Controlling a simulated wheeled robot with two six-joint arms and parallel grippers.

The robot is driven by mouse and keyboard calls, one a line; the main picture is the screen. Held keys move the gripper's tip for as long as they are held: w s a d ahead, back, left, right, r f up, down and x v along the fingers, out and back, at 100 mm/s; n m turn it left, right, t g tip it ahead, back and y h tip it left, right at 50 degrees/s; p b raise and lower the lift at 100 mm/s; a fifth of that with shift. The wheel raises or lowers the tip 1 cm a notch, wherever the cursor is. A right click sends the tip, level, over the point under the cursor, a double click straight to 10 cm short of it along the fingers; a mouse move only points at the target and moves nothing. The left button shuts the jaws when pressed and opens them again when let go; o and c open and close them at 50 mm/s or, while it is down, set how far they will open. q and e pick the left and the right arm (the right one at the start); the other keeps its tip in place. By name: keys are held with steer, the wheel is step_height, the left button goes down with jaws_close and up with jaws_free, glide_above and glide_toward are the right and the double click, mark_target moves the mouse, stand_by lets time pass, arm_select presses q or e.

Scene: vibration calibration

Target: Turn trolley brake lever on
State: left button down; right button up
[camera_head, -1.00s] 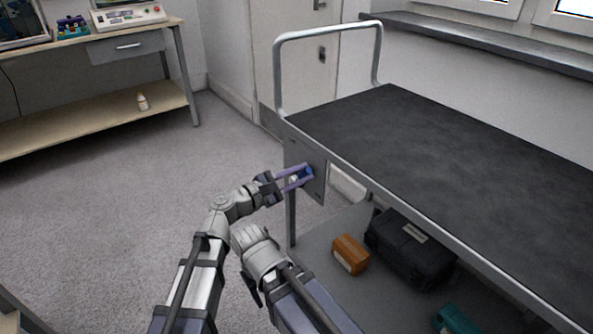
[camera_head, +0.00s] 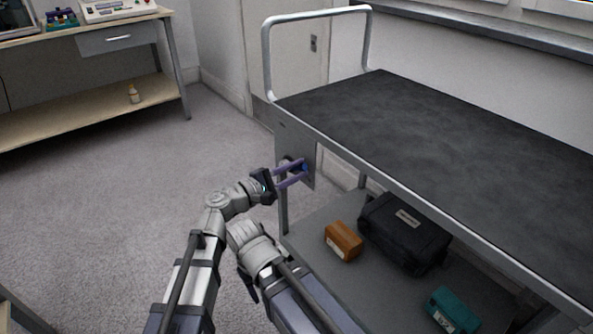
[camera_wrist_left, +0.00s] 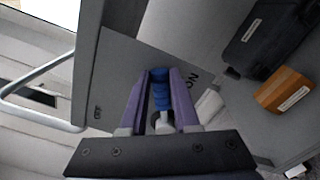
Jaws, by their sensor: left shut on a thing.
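The brake lever has a blue grip (camera_head: 304,168), also seen in the left wrist view (camera_wrist_left: 160,92). My left gripper (camera_head: 298,174) is at the plate, its purple fingers shut on the blue grip, one on each side. In the left wrist view the lever points up the picture from its pale hub. The ON mark (camera_wrist_left: 193,80) is right of the lever, and a smaller mark (camera_wrist_left: 98,111), apparently OFF, is farther left. My right gripper does not show.
The trolley's lower shelf (camera_head: 318,222) holds a black case (camera_head: 405,232), an orange box (camera_head: 343,241) and a teal box (camera_head: 453,311). A handle rail (camera_head: 267,60) rises at the trolley's far end. A workbench (camera_head: 90,118) stands left; carpet between is clear.

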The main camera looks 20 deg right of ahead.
arm_select(q)
steer(key=c, duration=0.6)
jaws_free()
steer(key=shift+c, duration=0.2)
steer(key=shift+s, duration=0.1)
